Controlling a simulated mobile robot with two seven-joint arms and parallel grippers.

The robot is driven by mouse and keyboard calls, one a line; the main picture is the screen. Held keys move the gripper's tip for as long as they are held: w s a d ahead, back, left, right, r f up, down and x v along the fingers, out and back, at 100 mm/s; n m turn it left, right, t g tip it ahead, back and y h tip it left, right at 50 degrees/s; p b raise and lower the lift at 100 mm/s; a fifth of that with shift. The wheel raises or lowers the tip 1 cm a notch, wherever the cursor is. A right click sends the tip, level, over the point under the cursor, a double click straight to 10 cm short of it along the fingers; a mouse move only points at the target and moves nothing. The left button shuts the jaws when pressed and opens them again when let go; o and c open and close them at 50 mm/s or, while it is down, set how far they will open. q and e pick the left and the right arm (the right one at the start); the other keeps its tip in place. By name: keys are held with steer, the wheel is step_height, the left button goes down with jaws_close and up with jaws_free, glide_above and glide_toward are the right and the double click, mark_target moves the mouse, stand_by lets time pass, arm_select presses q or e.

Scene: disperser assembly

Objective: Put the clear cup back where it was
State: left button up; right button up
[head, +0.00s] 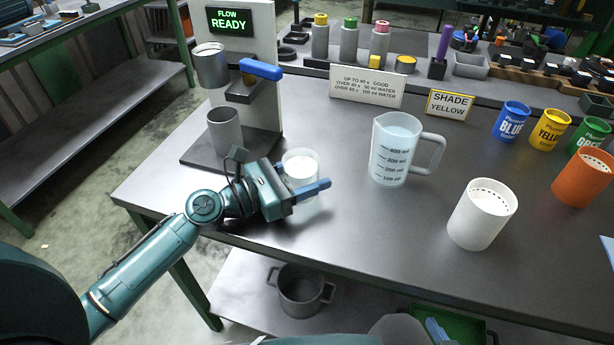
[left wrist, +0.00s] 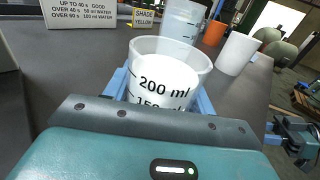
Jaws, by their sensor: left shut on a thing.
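The clear cup (head: 300,167) has white contents and is near the front left of the steel table. It also shows in the left wrist view (left wrist: 171,66), upright, with dark marks such as 200 ml on its side. My left gripper (head: 305,190) is shut on the cup, with its blue fingers on either side of it. The cup's base is partly hidden by the gripper, so I cannot tell whether it touches the table.
A flow stand (head: 243,147) with a grey cup (head: 225,130) is left of the gripper. A measuring jug (head: 396,150) stands to the right, then a white perforated container (head: 481,214). Signs (head: 367,86) and coloured cans (head: 512,122) stand farther back. The table's front middle is clear.

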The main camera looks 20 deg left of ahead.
mark_target(286, 184)
arm_select(q)
steer(key=shift+f, duration=0.15)
steer(key=o, duration=1.2)
arm_select(e)
steer(key=shift+s+f, duration=0.1)
steer(key=shift+f, duration=0.05)
arm_select(q)
steer(key=shift+r, duration=0.35)
steer(key=v, duration=0.2)
steer(key=b+v, duration=0.1)
steer(key=v, duration=0.3)
steer(key=shift+f, duration=0.35)
steer(key=b+v, duration=0.1)
steer(key=v, duration=0.4)
steer(key=shift+s+r, duration=0.15)
steer(key=shift+s+a+r, duration=0.1)
steer(key=shift+s+a, duration=0.15)
steer(key=shift+a, duration=0.05)
arm_select(e)
steer(key=shift+s+d+t, duration=0.2)
steer(key=shift+d+t, duration=0.1)
steer(key=shift+t, duration=0.1)
